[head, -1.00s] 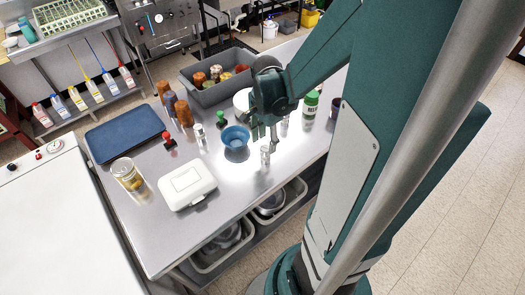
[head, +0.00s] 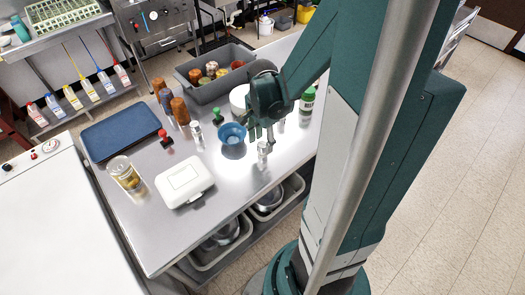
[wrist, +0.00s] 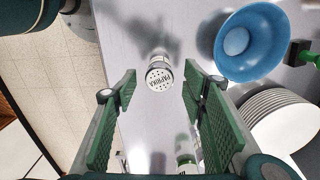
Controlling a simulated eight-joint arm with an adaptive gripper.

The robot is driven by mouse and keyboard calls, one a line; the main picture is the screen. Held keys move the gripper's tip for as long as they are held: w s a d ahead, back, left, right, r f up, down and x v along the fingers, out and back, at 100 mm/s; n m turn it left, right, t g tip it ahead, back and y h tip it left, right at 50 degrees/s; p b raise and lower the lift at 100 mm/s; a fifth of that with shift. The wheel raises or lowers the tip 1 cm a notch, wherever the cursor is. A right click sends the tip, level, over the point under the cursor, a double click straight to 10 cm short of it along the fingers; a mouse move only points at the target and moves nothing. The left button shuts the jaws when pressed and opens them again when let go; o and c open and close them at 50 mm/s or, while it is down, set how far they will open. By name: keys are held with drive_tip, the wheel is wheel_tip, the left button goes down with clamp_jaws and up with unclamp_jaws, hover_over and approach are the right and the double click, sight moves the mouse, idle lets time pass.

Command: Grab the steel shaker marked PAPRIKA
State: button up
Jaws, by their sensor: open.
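The steel shaker marked PAPRIKA (wrist: 159,76) stands upright in the wrist view, its perforated, lettered top facing me. It lies just beyond and between the fingertips of my gripper (wrist: 157,82), which is open and empty. In the head view the shaker (head: 262,148) stands near the front edge of the steel table, just below my gripper (head: 262,136). Other small shakers also stand on the table, one left of the blue bowl (head: 197,134); their labels are too small to read.
A blue bowl (wrist: 250,42) stands close to the shaker, with a stack of white plates (wrist: 275,128) nearby. A white lidded box (head: 185,183), a jar (head: 125,173) and a blue tray (head: 120,132) are to the left. A grey bin (head: 190,75) is behind.

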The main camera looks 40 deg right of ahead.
sight(263, 150)
drive_tip(key=shift+f+b, duration=0.45)
drive_tip(key=shift+f, duration=2.15)
drive_tip(key=c, duration=1.1)
drive_tip(key=shift+r, duration=0.15)
drive_tip(key=shift+r+p, duration=0.8)
drive_tip(key=shift+r, duration=4.05)
